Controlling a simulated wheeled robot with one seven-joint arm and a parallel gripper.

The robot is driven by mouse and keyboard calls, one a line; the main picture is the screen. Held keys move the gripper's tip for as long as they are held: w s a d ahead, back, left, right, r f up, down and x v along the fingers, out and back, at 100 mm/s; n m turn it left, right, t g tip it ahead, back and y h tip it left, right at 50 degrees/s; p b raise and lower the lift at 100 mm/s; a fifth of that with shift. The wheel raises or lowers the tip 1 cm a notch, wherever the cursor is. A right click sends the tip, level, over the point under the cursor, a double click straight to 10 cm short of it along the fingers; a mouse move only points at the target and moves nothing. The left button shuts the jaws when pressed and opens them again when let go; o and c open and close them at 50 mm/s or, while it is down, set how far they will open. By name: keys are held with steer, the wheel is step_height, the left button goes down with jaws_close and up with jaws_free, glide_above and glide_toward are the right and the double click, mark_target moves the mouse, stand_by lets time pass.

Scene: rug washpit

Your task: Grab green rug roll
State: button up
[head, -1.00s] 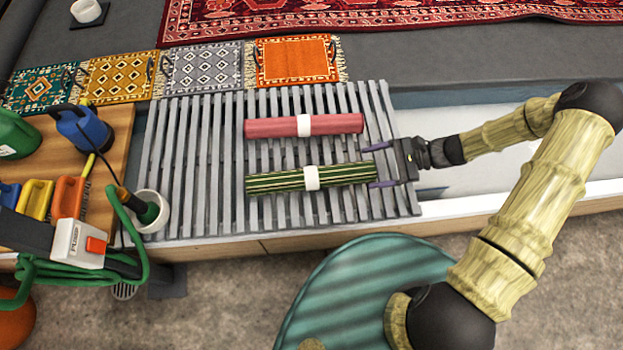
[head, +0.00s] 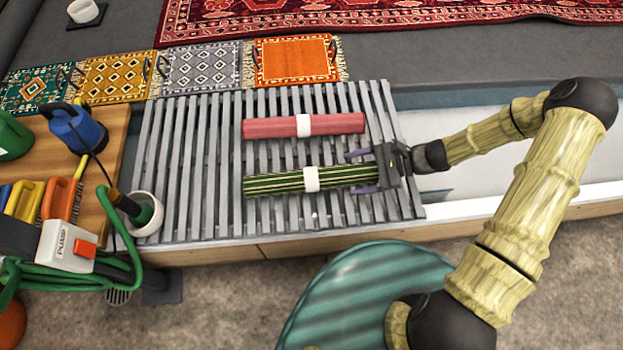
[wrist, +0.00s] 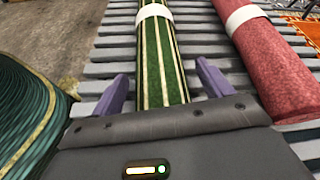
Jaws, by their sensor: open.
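The green rug roll (head: 275,183), striped with cream and banded in white, lies on the grey slatted rack (head: 215,205). My gripper (head: 357,172) is open at the roll's right end, with one purple finger on each side of it. In the wrist view the green roll (wrist: 160,65) runs between the two spread fingers (wrist: 158,88). Its near end is hidden behind the gripper body.
A red rug roll (head: 270,128) with a white band lies parallel just behind the green one; it also shows in the wrist view (wrist: 275,65). Small patterned rugs (head: 200,67) lie behind the rack.

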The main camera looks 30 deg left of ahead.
stand_by(0.3)
steer(key=c, duration=1.3)
steer(key=shift+r, duration=0.1)
steer(key=shift+c, duration=0.2)
step_height(320, 180, up, 10)
steer(key=p, duration=0.5)
